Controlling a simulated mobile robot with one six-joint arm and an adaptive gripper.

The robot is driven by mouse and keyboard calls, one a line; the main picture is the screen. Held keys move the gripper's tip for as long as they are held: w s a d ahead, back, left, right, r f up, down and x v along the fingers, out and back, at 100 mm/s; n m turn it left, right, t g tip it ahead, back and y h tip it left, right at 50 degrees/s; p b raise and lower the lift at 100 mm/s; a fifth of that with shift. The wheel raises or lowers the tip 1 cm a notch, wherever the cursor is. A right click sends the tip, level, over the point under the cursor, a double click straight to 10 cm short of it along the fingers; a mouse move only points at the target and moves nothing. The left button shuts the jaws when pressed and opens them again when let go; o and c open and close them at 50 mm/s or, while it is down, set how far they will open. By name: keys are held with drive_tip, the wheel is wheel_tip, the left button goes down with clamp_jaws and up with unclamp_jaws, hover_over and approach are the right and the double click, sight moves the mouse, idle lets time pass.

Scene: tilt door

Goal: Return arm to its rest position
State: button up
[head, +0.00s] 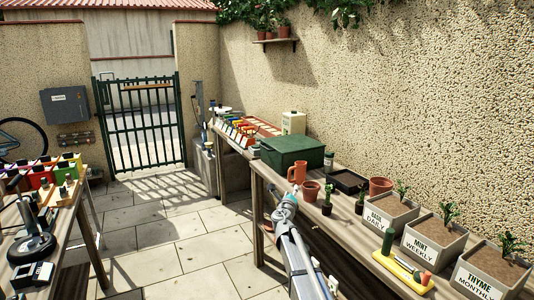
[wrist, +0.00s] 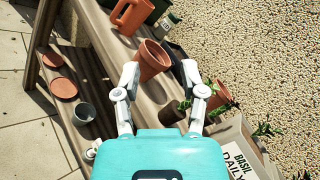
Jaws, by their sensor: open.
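My gripper (head: 286,204) is at the end of my arm in the head view, above the front edge of the wooden bench (head: 345,232). In the wrist view my gripper (wrist: 160,70) has its two fingers spread apart with nothing held between them. A terracotta pot (wrist: 152,60) shows beyond and between the fingertips. This pot (head: 310,190) stands on the bench in the head view, just right of my gripper. I cannot tell the exact gap between them.
An orange jug (head: 297,172), a green box (head: 292,152), small potted plants and labelled planters (head: 435,240) crowd the bench. Low pots (wrist: 63,89) sit beneath it in the wrist view. Another bench (head: 85,230) stands left. The paved floor (head: 165,235) between is clear, leading to a gate (head: 140,120).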

drive_tip(key=s+d+f+m+g+h, duration=0.45)
drive_tip(key=s+d+m, duration=0.55)
drive_tip(key=m, duration=0.5)
drive_tip(key=s+d+f+m+g+y, duration=0.1)
drive_tip(key=s+f+m+g+y, duration=0.1)
drive_tip(key=s+f+m+g, duration=0.65)
drive_tip(key=s+d+f+m+g+y, duration=0.25)
drive_tip(key=s+f+m, duration=0.25)
drive_tip(key=s+m, duration=0.75)
drive_tip(key=s+a+m+g+y, duration=0.3)
drive_tip(key=s+a+m+y, duration=0.25)
drive_tip(key=s, duration=0.55)
wheel_tip(320, 180, up, 10)
drive_tip(key=p, duration=1.2)
drive_tip(key=shift+a+r+m+h, duration=0.25)
drive_tip(key=shift+m+h, duration=0.1)
drive_tip(key=shift+h, duration=0.1)
